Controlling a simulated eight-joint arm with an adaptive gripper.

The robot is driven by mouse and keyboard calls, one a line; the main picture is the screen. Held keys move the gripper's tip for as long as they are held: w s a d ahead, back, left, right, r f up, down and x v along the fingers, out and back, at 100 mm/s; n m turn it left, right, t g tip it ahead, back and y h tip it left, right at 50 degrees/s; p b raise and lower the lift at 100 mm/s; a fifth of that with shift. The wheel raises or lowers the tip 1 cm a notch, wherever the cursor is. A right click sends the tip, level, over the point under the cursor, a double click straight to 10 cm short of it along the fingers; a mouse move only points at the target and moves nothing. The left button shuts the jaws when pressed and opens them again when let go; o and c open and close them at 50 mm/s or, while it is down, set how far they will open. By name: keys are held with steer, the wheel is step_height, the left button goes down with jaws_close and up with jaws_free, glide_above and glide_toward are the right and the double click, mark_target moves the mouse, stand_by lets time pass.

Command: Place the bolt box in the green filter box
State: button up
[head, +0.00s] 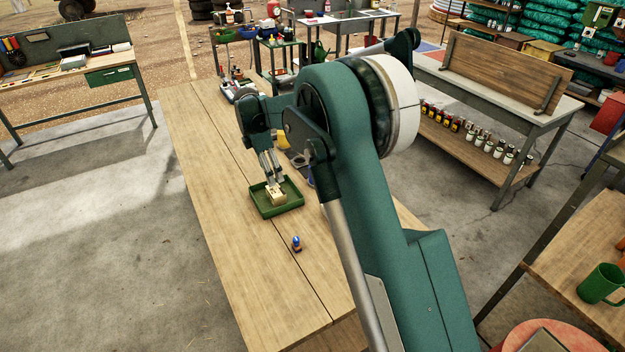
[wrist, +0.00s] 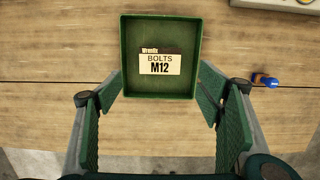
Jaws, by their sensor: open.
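The bolt box (head: 277,196) is a small pale tan box lying inside the shallow green filter box (head: 288,208) on the wooden table. In the wrist view the bolt box (wrist: 160,64) shows a pale label reading "BOLTS M12", within the green walls of the filter box (wrist: 127,50). My gripper (head: 271,172) is above the filter box, pointing down. Whether a fingertip touches the filter box is not clear.
A small blue-topped object (head: 296,243) stands on the table in front of the filter box. A grey item (head: 236,92) lies at the table's far end. A yellow object (head: 283,141) is partly hidden behind my arm. The table's near left part is clear.

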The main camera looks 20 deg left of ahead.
steer(key=s+d+r+m+t, duration=0.1)
steer(key=s+d+r+m, duration=0.15)
steer(key=d+r, duration=0.6)
steer(key=s+d+r+m+y, duration=0.1)
steer(key=d+r+m, duration=0.35)
steer(key=d, duration=0.65)
steer(key=s+d+r+m+t, duration=0.1)
steer(key=d+r+m, duration=0.1)
steer(key=d+r, duration=0.6)
steer(key=s+d+r+m+t, duration=0.1)
steer(key=s+d+r+m, duration=0.15)
steer(key=s+d, duration=0.45)
steer(key=s+d+r+m, duration=0.2)
steer(key=s+d+m, duration=0.2)
steer(key=d, duration=0.6)
steer(key=s+d+f+m+t, duration=0.1)
steer(key=s+d+f+m, duration=0.1)
steer(key=s+d, duration=0.4)
steer(key=s+d+f+m+t, duration=0.1)
steer(key=s+d+m, duration=0.4)
steer(key=s, duration=0.5)
steer(key=s+d+f+m+t, duration=0.1)
steer(key=s+d+f+m, duration=0.3)
steer(key=s+d, duration=0.3)
steer(key=shift+s+d, duration=0.3)
steer(key=shift+s, duration=0.5)
steer(key=shift+m, duration=0.25)
step_height(320, 180, down, 4)
steer(key=b, duration=0.4)
